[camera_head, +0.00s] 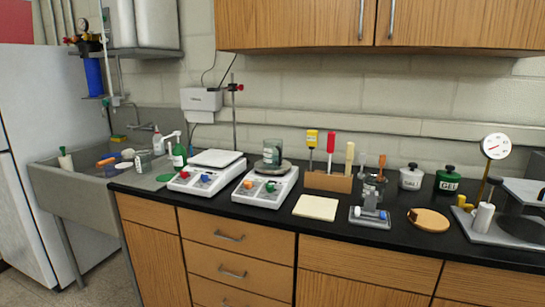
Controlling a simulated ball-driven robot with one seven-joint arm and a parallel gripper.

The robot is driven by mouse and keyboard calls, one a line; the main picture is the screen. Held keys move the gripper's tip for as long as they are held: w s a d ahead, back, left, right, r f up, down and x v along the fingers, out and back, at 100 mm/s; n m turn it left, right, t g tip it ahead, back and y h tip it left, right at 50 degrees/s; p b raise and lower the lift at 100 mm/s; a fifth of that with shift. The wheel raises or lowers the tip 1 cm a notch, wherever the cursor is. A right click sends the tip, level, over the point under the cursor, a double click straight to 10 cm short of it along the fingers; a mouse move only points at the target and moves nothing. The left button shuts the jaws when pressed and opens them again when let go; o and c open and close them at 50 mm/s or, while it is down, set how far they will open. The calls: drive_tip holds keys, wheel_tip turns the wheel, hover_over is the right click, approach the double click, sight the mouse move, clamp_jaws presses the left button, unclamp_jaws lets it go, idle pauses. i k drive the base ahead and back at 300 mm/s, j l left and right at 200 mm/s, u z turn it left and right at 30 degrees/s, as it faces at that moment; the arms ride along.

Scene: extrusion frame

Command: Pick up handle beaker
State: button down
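A clear, green-tinted glass beaker (272,150) stands upright on the round dark plate of the right-hand white hotplate unit (268,191). I cannot make out a handle on it at this size. Another small clear glass vessel (143,161) stands among items by the sink at the left; its details are too small to tell. I cannot tell for certain which of these is the handle beaker. My gripper is not in view.
A white unit (206,172) stands left of the beaker, and a wooden tool rack (328,182) right of it. A metal stand (233,115) rises behind. Pots (411,178) and a dial gauge (495,146) are farther right. Cabinets (300,24) hang above the black counter.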

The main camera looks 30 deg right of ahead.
sight(272, 148)
drive_tip(key=z, duration=0.65)
drive_tip(key=i+j+z, duration=0.15)
drive_tip(key=j+z, duration=0.25)
drive_tip(key=i+j+z, duration=0.1)
drive_tip(key=j+z, duration=0.75)
drive_tip(key=i+j, duration=0.05)
